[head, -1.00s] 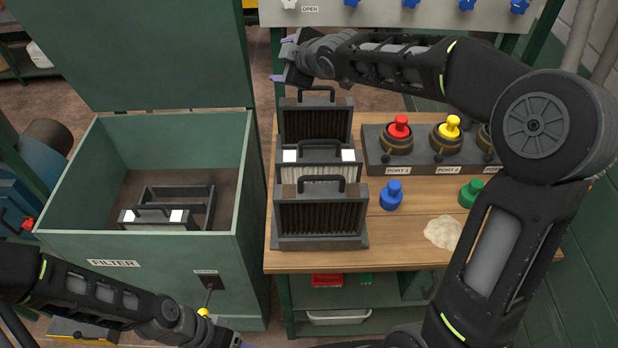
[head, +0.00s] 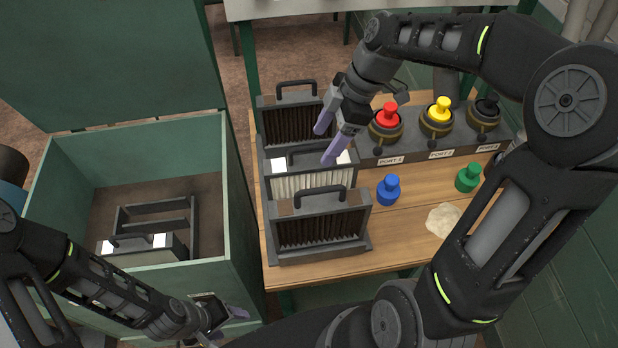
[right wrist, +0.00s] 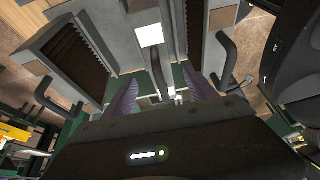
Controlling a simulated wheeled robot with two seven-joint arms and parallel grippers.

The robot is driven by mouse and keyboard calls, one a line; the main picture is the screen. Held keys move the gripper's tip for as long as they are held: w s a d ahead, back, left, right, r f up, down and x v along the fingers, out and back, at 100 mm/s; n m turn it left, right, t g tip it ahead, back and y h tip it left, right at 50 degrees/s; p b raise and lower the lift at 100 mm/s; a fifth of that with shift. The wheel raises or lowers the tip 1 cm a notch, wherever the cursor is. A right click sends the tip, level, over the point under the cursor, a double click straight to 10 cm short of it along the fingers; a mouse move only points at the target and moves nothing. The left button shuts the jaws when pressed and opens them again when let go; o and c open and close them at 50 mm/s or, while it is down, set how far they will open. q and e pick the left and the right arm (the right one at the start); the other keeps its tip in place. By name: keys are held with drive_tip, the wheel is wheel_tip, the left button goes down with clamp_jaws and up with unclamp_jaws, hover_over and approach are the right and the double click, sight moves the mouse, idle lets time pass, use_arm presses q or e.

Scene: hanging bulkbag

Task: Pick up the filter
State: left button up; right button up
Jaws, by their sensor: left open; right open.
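Three filters with black handles stand in a rack on the wooden table: a dark rear one (head: 290,122), a middle one with white pleats and white corner patches (head: 300,184), and a dark front one (head: 318,225). My right gripper (head: 327,145) is open and empty, above the right part of the middle filter. In the right wrist view, the middle filter's handle (right wrist: 157,75) shows between the purple fingertips, apart from them. Another filter with white patches (head: 145,248) sits in the green box. My left gripper (head: 222,325) is open at the bottom, by the box's front.
The green box (head: 235,200) stands open left of the table, its lid raised. Right of the rack are a port block with red (head: 387,113) and yellow (head: 439,108) plugs, loose blue (head: 389,189) and green (head: 468,177) plugs, and a pale powder pile (head: 444,220).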

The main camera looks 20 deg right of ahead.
sight(312, 161)
drive_tip(key=shift+b+x, duration=0.4)
drive_tip(key=shift+x, duration=1)
drive_tip(key=shift+a, duration=0.1)
drive_tip(key=b+x, duration=0.2)
drive_tip(key=x, duration=0.3)
drive_tip(key=shift+c, duration=0.5)
clamp_jaws()
